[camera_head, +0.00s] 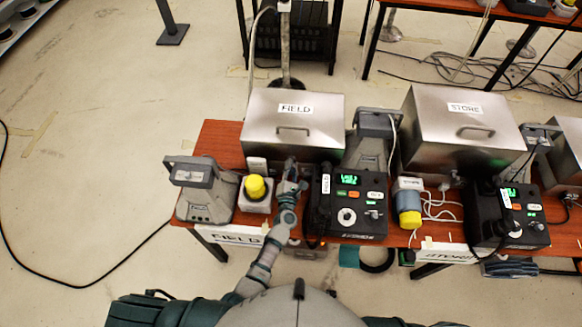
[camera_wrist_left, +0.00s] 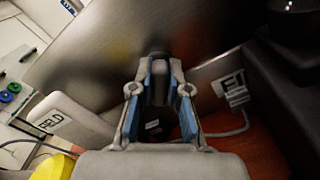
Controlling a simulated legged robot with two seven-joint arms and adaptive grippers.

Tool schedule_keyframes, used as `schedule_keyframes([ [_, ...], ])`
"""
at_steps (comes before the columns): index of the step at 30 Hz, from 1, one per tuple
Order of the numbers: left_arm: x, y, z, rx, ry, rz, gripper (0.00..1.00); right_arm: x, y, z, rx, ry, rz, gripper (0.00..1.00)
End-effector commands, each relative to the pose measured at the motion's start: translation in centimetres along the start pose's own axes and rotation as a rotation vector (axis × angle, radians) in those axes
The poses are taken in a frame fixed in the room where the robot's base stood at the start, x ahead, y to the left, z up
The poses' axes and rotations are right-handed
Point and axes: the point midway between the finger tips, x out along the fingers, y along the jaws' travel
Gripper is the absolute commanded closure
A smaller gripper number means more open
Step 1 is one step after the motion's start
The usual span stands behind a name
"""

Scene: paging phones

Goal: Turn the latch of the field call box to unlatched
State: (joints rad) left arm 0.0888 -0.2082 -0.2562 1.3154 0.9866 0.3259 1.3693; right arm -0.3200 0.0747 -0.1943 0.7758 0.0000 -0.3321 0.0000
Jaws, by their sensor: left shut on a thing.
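The field call box (camera_head: 270,137) is a brushed-metal box with a FIELD label and a handle on its closed lid, at the back of the wooden table. Its metal front fills the upper part of the left wrist view (camera_wrist_left: 90,60). My left gripper (camera_head: 291,165) reaches the lower middle of that front. In the left wrist view my left gripper (camera_wrist_left: 160,90) is shut on a small grey upright piece, the latch (camera_wrist_left: 159,68), between its blue-lined fingers. Fingers hide most of the latch, so its exact turn is unclear. My right gripper is not in view.
A yellow-topped beacon (camera_head: 256,188) stands close left of my arm, and a black FIELD phone console (camera_head: 350,205) close right. A grey horn speaker (camera_head: 206,190) stands at the left end. A second metal box labelled STORE (camera_head: 462,140) stands right. Cables lie on the table (camera_head: 222,142).

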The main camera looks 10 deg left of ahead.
Motion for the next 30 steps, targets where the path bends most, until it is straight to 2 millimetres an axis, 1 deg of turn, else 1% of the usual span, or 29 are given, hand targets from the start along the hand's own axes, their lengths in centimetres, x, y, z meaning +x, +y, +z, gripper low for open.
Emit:
schedule_keyframes([
  [1, -0.1, -0.3, -0.1, 0.000, 0.002, -0.006, 1.00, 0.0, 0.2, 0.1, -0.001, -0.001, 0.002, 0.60],
  [2, -0.1, -0.3, -0.1, -0.001, 0.002, -0.006, 0.79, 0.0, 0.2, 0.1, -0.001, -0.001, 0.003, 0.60],
  [3, -0.1, -0.3, -0.1, -0.001, 0.002, -0.006, 0.69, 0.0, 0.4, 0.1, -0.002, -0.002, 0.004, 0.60],
  [4, -0.1, -0.3, -0.1, -0.001, 0.002, -0.006, 0.62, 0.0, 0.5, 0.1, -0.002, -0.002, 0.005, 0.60],
  [5, -0.1, -0.2, -0.1, -0.001, 0.002, -0.005, 0.58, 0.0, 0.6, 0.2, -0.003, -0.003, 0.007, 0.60],
  [11, -0.1, -0.1, -0.1, -0.001, 0.001, -0.003, 0.58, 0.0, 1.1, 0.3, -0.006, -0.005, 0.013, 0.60],
  [13, -0.1, -0.1, -0.1, -0.001, 0.001, -0.002, 0.58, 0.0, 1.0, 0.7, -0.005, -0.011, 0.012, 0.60],
  [17, -1.0, -0.1, -0.1, -0.002, 0.001, -0.003, 0.58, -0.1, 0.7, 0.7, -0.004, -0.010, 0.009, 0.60],
  [20, -2.8, -0.2, -0.2, -0.002, 0.003, -0.004, 0.58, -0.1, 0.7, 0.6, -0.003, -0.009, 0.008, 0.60],
  [27, -8.2, -0.3, -0.2, 0.000, 0.003, -0.004, 0.58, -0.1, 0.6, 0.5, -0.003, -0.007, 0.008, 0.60],
  [30, -9.9, -0.3, -0.2, 0.001, 0.003, -0.005, 0.58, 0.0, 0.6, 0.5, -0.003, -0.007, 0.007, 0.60],
])
